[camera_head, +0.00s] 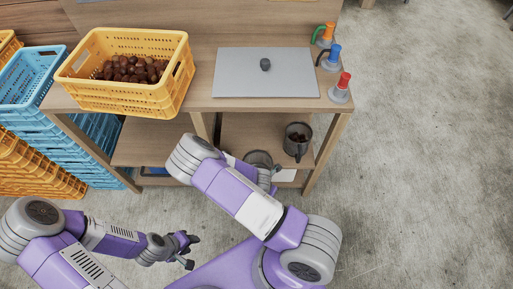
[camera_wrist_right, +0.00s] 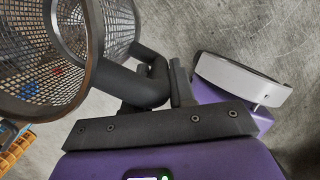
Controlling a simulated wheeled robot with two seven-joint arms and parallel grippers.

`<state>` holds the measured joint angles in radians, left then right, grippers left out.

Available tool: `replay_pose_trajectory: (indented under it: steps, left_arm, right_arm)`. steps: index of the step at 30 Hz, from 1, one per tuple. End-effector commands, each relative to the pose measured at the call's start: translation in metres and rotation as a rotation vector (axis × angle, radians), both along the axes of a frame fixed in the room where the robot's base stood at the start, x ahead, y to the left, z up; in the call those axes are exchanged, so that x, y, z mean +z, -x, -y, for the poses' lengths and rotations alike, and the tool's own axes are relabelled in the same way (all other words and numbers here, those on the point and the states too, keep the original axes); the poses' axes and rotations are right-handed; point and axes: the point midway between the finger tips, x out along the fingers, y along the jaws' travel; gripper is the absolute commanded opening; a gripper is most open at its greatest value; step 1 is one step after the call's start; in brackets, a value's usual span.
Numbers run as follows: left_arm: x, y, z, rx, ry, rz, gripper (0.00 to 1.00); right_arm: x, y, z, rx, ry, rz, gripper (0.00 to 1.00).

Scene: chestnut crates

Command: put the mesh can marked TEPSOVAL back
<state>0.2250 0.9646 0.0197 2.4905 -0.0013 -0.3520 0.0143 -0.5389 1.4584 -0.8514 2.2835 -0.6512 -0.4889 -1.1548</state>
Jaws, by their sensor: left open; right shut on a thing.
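A dark mesh can (camera_wrist_right: 60,60) fills the upper left of the right wrist view. My right gripper (camera_wrist_right: 172,85) is shut on its thick black handle. In the head view this can (camera_head: 258,158) shows partly behind my right forearm, in front of the bench's lower shelf. The can looks empty where its inside shows. A second mesh can (camera_head: 298,142), with dark chestnuts in it, stands on the lower shelf at the right. No TEPSOVAL marking is readable on either can. My left gripper (camera_head: 190,250) is open and empty, low over the floor.
The wooden bench (camera_head: 205,75) carries a yellow crate (camera_head: 125,99) of chestnuts, a grey plate (camera_head: 240,80) with a dark knob-like thing, and several coloured items (camera_head: 340,90) at the right edge. Blue crates (camera_head: 95,140) and yellow crates stack at the left. The floor at right is clear.

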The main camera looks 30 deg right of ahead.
Motion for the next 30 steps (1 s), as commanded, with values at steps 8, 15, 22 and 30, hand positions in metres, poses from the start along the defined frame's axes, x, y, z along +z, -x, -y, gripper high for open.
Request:
replay_pose_trajectory:
  steps: [8, 15, 22, 30]
  left_arm:
    - [-0.005, 0.0, 0.0, 0.0, 0.0, 0.0, 0.43]
    - [0.0, 0.0, 0.0, 0.0, 0.0, 0.0, 0.43]
    - [0.005, 0.0, 0.0, 0.0, 0.0, 0.0, 0.43]
    - [0.005, 0.0, 0.0, 0.0, 0.0, 0.0, 0.43]
  right_arm:
    - [0.0, -0.052, 0.031, 0.003, -0.005, 0.012, 0.0]
    - [0.0, -0.092, 0.057, 0.001, -0.007, 0.005, 0.0]
    - [0.0, -0.121, 0.075, 0.0, -0.004, 0.007, 0.0]
    - [-0.002, -0.141, 0.086, 0.007, 0.0, 0.005, 0.0]
